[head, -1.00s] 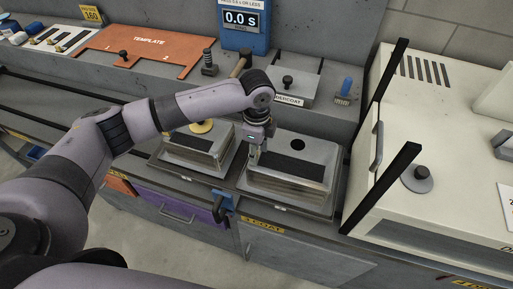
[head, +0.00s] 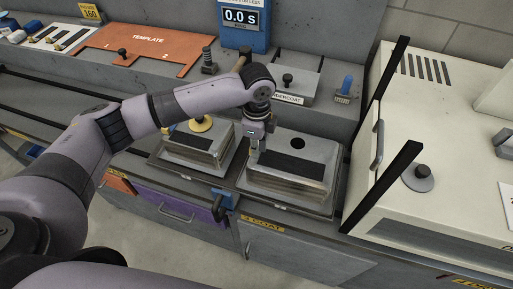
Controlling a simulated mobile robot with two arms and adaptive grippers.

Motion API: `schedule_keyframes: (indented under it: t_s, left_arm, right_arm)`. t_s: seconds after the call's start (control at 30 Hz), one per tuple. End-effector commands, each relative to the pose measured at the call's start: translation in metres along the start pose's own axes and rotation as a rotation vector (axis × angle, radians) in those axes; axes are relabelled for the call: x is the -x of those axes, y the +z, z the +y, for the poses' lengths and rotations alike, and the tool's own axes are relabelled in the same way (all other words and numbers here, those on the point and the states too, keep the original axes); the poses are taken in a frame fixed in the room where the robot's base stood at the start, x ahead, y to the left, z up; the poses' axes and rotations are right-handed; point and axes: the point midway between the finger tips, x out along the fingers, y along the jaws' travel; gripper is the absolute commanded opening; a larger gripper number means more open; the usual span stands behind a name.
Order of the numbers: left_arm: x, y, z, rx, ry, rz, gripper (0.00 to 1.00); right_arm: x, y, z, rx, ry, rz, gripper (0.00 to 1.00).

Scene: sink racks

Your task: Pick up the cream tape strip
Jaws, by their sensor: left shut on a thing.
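My left gripper (head: 256,153) points down at the left end of the right-hand steel block, beside the dark rectangle (head: 292,162) on its top. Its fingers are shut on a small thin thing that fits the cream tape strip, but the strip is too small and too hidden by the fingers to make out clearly. The steel block (head: 288,188) sits in a shallow tray and has a round dark hole near its back edge. My right gripper is out of view.
A second steel block (head: 192,152) with a yellow knob (head: 201,124) stands to the left. The UNDERCOAT box (head: 288,88) is behind. A cream machine (head: 450,150) with dark upright bars is at right. The orange template board (head: 145,46) and a white strip board (head: 62,38) lie at back left.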

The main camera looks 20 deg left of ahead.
Motion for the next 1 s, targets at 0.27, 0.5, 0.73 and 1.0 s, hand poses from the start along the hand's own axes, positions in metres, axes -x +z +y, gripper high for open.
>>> schedule_keyframes:
  t_s: [0.27,0.5,0.73,1.0]
  left_arm:
    - [0.057,0.000,-0.002,-0.001,-0.009,0.002,0.00]
    - [0.129,0.000,-0.002,0.001,-0.009,0.001,0.00]
    - [0.176,0.001,-0.001,0.001,-0.005,-0.003,0.00]
    - [0.190,0.001,0.000,0.001,-0.001,-0.001,0.00]
  right_arm:
    - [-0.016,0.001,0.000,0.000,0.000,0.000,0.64]
    - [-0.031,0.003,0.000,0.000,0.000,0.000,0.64]
    - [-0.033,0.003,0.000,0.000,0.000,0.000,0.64]
    - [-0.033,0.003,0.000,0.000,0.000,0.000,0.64]
